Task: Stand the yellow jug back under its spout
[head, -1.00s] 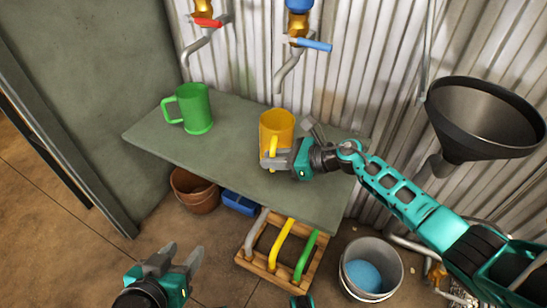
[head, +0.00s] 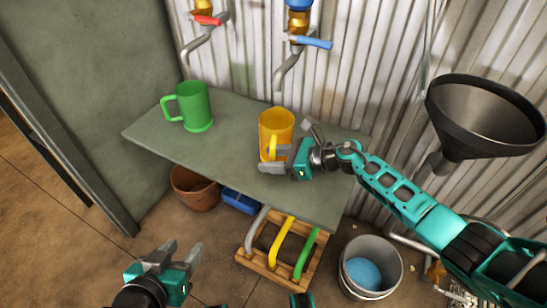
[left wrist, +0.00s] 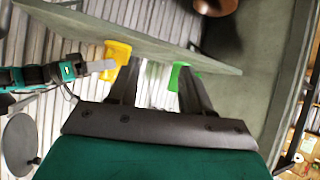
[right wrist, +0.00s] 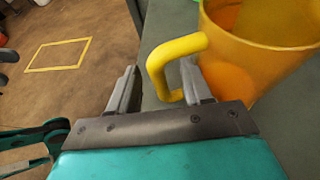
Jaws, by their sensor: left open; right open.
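The yellow jug (head: 276,130) stands upright on the grey-green shelf, below and slightly left of the blue-handled tap's spout (head: 287,72). Its handle (right wrist: 166,62) faces my right gripper. My right gripper (head: 268,160) is open at the jug's front; in the right wrist view (right wrist: 155,85) its fingers are apart, with the handle's lower end close to the right finger. Whether they touch I cannot tell. My left gripper (head: 180,252) is open and empty, low in front of the shelf. The jug also shows in the left wrist view (left wrist: 118,50).
A green jug (head: 194,107) stands at the shelf's left under a red-handled tap (head: 208,20). A black funnel (head: 485,115) hangs at right. A bucket (head: 372,245), a brown pot (head: 195,188) and a wooden rack (head: 262,262) stand on the floor. The shelf (head: 230,150) is clear between the jugs.

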